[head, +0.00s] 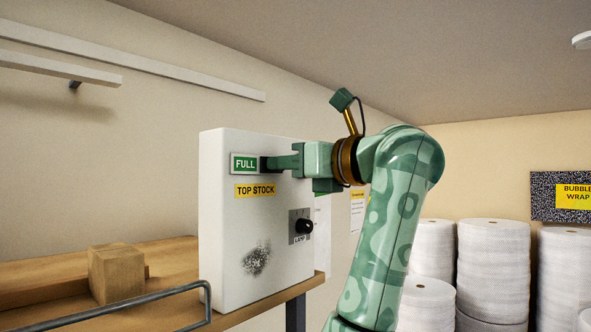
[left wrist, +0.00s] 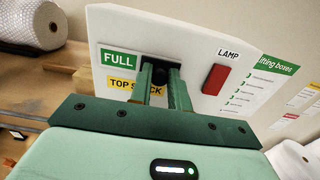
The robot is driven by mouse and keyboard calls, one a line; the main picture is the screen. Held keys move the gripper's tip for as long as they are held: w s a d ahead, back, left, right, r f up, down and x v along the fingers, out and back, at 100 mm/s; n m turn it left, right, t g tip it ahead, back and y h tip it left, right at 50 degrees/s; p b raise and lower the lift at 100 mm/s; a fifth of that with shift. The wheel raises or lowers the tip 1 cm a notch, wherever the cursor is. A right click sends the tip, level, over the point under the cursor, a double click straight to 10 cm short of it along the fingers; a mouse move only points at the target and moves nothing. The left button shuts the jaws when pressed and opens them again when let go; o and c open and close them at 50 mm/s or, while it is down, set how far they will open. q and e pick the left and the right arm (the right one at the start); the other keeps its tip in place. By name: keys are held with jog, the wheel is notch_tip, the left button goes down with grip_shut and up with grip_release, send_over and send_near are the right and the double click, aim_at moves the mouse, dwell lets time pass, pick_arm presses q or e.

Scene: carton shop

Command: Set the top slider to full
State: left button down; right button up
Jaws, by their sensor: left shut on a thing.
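A white box panel (head: 222,230) stands upright on a wooden shelf. It carries a green FULL label (head: 245,164) and a yellow TOP STOCK label (head: 256,190). My left gripper (head: 270,163) reaches the panel face just right of the FULL label, at a dark slot. Its fingers also show in the left wrist view (left wrist: 160,84), shut around a small dark part, the slider's knob, right beside the FULL label (left wrist: 118,60). The fingers hide most of the knob and slot. My right gripper is not in view.
A red piece (left wrist: 215,79) under a LAMP label shows in the left wrist view. A cardboard box (head: 116,273) and a grey rail (head: 110,311) are at left. Bubble wrap rolls (head: 493,270) stand at right.

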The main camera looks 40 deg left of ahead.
pick_arm(q)
jog(key=c, duration=1.4)
grip_release()
jog(key=shift+c, duration=0.2)
jog(key=shift+o, duration=0.7)
jog(key=shift+w, duration=0.2)
jog(key=d+b, duration=0.3)
jog(key=d, duration=1.3)
jog(key=shift+s+d, duration=0.2)
jog(key=shift+s, duration=0.25)
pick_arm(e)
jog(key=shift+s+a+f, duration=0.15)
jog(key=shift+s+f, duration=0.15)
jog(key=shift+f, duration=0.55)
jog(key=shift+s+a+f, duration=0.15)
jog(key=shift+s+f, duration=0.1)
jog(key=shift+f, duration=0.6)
